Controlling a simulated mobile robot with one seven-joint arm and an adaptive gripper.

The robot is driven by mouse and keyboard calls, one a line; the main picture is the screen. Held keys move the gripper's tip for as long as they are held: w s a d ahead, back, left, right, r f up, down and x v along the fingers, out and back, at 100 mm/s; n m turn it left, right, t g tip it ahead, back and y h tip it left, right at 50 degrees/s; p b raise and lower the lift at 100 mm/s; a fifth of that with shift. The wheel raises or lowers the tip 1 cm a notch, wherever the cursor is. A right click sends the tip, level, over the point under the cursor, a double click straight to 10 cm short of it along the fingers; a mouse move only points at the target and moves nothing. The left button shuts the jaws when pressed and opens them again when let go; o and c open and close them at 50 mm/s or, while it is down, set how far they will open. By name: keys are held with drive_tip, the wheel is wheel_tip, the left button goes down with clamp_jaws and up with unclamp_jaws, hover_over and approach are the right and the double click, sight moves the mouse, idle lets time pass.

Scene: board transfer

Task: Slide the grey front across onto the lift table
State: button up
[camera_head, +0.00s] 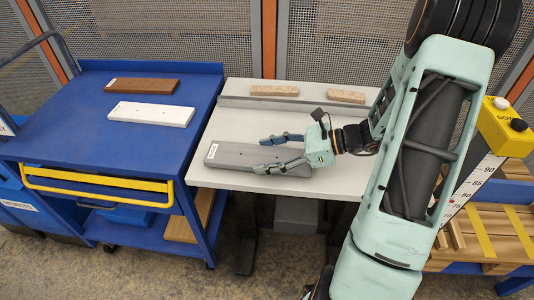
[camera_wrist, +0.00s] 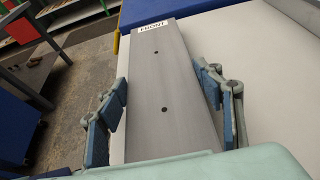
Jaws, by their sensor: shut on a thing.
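The grey front (camera_head: 232,153) is a flat grey board with a white FRONT label and small dark holes. It lies flat on the pale lift table (camera_head: 230,180), near its front left corner, with its labelled end close to the blue trolley. My gripper (camera_head: 272,153) is shut on the grey front across its width, toward its right end. In the wrist view the grey front (camera_wrist: 165,80) runs away between my gripper's blue finger pads (camera_wrist: 160,115), one along each long side. Its near end is hidden by my gripper's body.
The blue trolley (camera_head: 150,136) stands on the left, close beside the lift table. It carries a brown board (camera_head: 142,85) and a white board (camera_head: 150,114). Two speckled blocks (camera_head: 275,90) (camera_head: 346,96) lie behind a grey strip (camera_head: 290,105) at the table's back. A scale post (camera_head: 470,190) stands right.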

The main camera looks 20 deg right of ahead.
drive_tip(key=o, duration=1.4)
drive_tip(key=shift+o, duration=0.2)
drive_tip(key=shift+d, duration=0.1)
drive_tip(key=v, duration=1.2)
drive_tip(key=shift+r, duration=0.1)
